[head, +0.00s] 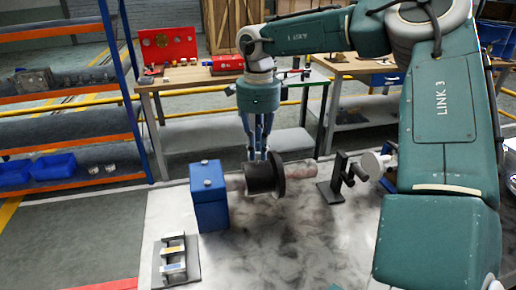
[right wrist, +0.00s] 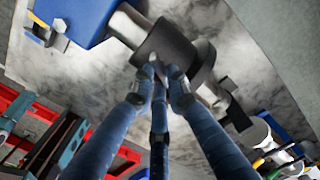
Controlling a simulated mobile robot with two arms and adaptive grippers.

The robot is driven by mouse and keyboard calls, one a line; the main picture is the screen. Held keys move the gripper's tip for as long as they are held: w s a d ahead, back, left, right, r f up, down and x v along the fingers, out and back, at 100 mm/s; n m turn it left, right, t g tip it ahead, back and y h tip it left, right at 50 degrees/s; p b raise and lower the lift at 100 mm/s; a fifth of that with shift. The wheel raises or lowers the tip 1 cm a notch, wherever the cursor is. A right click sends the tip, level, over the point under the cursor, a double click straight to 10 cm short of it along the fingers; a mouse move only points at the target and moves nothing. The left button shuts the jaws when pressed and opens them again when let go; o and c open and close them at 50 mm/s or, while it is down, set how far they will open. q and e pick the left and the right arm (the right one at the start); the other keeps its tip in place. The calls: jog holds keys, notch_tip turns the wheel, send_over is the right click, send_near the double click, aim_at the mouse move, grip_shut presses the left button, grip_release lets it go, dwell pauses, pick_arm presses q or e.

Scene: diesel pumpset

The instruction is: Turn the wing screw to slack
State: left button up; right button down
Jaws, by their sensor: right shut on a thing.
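My right gripper (head: 258,156) points down onto the top of a black collar (head: 262,178) on a horizontal grey shaft beside a blue block (head: 209,197). Its fingers are shut at the collar's top; the wing screw between the fingertips is too small and covered to make out. In the right wrist view the fingertips (right wrist: 160,74) come together against the dark collar (right wrist: 165,45), with a wider black disc (right wrist: 203,62) beside it. My left gripper is in neither view.
The shaft runs right towards a black stand (head: 333,188) on the pale bench top (head: 270,245). A small grey rack (head: 175,262) sits front left. Behind are a wooden workbench (head: 190,75) with a red panel (head: 168,46) and a blue-orange shelf (head: 75,130).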

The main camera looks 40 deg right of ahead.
aim_at(258, 153)
jog(key=shift+w+r, duration=0.1)
jog(key=shift+r, duration=0.05)
jog(key=c, duration=1.7)
grip_release()
notch_tip(258, 153, up, 12)
